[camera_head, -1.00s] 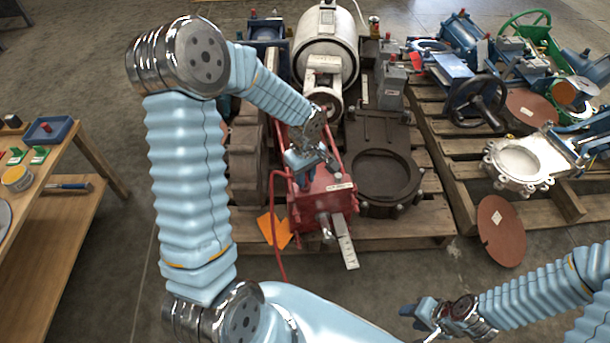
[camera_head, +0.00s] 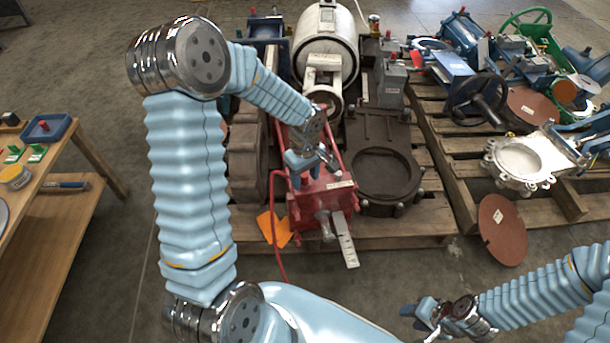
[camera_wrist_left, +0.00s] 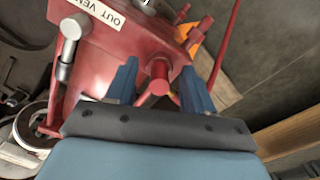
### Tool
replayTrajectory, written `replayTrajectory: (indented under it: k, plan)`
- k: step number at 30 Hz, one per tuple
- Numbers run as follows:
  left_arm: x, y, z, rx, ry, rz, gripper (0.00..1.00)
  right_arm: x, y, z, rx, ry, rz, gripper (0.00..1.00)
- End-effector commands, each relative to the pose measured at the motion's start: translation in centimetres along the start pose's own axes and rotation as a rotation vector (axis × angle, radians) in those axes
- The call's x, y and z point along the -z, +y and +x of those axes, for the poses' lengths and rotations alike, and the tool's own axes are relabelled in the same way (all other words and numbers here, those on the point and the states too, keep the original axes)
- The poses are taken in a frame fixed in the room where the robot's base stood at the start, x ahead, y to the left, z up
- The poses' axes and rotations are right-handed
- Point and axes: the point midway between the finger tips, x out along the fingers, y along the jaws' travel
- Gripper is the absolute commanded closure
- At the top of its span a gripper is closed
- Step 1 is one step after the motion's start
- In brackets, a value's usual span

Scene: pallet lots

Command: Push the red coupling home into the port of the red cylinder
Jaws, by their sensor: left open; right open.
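The red cylinder (camera_head: 335,198) is a box-like red unit on the pallet in the middle of the head view. Its red body also shows in the left wrist view (camera_wrist_left: 120,50), with a white "OUT VEN" label. My left gripper (camera_head: 314,168) is over its top, pointing down. In the left wrist view its blue fingers (camera_wrist_left: 158,92) stand apart on either side of a red round-ended piece (camera_wrist_left: 158,72), which looks like the coupling; gaps show on both sides. How it sits in the port is hidden. My right gripper (camera_head: 421,322) is open and empty at lower right.
A red hose (camera_head: 275,245) runs down the cylinder's left side, near an orange tag (camera_head: 273,229). A dark flanged valve (camera_head: 384,175) stands close on the right, and a white tank (camera_head: 325,45) behind. A wooden table (camera_head: 60,215) is at left. The front floor is mostly clear.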

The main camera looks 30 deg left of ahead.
Motion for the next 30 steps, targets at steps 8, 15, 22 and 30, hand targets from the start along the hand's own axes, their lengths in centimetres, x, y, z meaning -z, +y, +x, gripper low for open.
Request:
replayTrajectory:
  k: [8,15,22,30]
  plan:
    - [0.1,0.1,-2.8,-0.004,0.003,-0.001,0.48,0.5,0.5,-0.8,-0.011,0.013,0.010,0.57]
    - [0.0,0.1,-8.6,-0.005,0.002,0.000,0.48,0.4,0.1,-1.4,-0.008,0.009,0.008,0.57]
    - [0.0,0.1,-12.6,-0.003,0.002,0.000,0.48,0.3,-0.2,-1.7,-0.006,0.007,0.006,0.57]
    - [0.0,0.0,-13.8,0.000,0.000,0.000,0.48,0.2,-0.3,-1.8,-0.005,0.006,0.005,0.57]
